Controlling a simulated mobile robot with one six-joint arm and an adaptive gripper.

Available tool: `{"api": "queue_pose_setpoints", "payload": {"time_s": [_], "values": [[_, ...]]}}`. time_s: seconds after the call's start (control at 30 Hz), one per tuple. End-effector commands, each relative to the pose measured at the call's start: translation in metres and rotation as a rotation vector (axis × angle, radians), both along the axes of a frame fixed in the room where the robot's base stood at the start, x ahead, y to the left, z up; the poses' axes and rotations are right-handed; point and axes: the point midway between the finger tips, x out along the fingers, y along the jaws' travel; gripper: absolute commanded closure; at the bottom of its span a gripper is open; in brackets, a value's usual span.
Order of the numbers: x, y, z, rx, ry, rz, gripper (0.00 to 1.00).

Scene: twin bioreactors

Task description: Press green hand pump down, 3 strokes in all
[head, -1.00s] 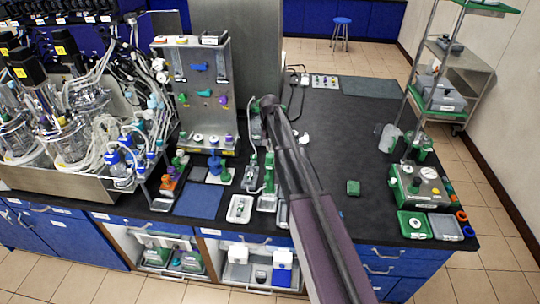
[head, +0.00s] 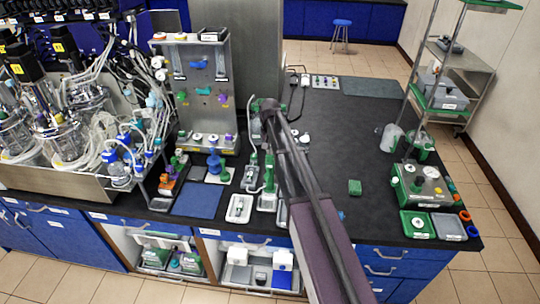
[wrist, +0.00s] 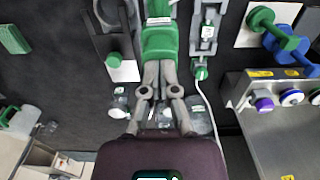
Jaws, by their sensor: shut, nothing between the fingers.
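The green hand pump (head: 269,180) stands near the front edge of the dark bench, just left of my arm in the head view. In the wrist view its green top (wrist: 160,42) lies straight ahead of my gripper (wrist: 160,66). The fingers are together and empty, and their tips overlap the near edge of the green top. I cannot tell from this view whether they touch it. In the head view my arm covers the fingertips and part of the pump's surroundings. The pump's lower parts are partly hidden.
Left of the pump is a grey unit with a green fitting (wrist: 201,70) and a tube. Green and blue knobs (wrist: 277,31) and a metal panel (wrist: 282,125) stand close by.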

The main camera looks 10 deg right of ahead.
Motion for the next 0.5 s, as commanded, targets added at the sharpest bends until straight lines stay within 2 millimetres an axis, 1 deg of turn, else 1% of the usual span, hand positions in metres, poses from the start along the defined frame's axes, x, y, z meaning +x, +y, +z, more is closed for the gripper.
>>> {"api": "queue_pose_setpoints", "payload": {"time_s": [0.5], "values": [[0.0, 0.0, -0.016, 0.0, 0.0, 0.0, 1.0]]}}
